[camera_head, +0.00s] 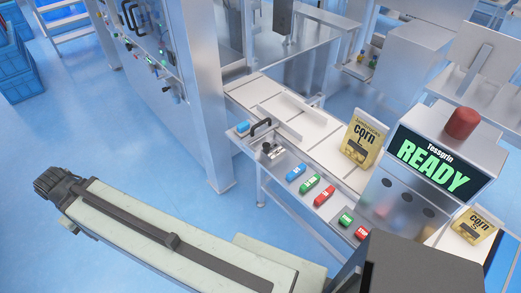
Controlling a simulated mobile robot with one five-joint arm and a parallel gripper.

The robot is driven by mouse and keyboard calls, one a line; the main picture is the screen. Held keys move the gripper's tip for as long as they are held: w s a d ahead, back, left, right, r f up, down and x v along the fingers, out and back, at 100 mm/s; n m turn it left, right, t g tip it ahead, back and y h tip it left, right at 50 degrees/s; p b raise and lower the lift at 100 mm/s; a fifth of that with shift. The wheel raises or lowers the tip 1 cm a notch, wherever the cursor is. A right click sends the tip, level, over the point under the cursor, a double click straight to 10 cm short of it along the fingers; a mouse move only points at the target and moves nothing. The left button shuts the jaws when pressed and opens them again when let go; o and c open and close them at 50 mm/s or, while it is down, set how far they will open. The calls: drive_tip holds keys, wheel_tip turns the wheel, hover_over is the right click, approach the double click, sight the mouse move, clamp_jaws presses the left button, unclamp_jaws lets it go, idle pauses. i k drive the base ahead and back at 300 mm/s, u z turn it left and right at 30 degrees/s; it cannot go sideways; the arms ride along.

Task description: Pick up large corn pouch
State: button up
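The large corn pouch (352,151) stands upright on the light work table, right of the picture's middle. It is gold and cream with a dark "corn" label and a letter L. It stands left of and behind the machine with the green "READY" screen. A smaller-looking corn pouch (470,236) marked S stands at the right edge, past that machine. I see no gripper fingers anywhere in this view, and nothing is touching the large pouch.
The machine (404,203) with a red dome lamp (462,123) stands close to the large pouch. A panel of blue, green and red buttons (310,184) lines the table's front. A pale beam (185,238) with a dark end crosses the lower left. Blue floor (130,135) is open there.

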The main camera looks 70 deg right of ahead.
sight(364, 139)
drive_tip(key=z, duration=2.55)
drive_tip(key=k, duration=0.95)
drive_tip(key=u, duration=0.3)
drive_tip(key=i, duration=1)
drive_tip(key=z, duration=0.1)
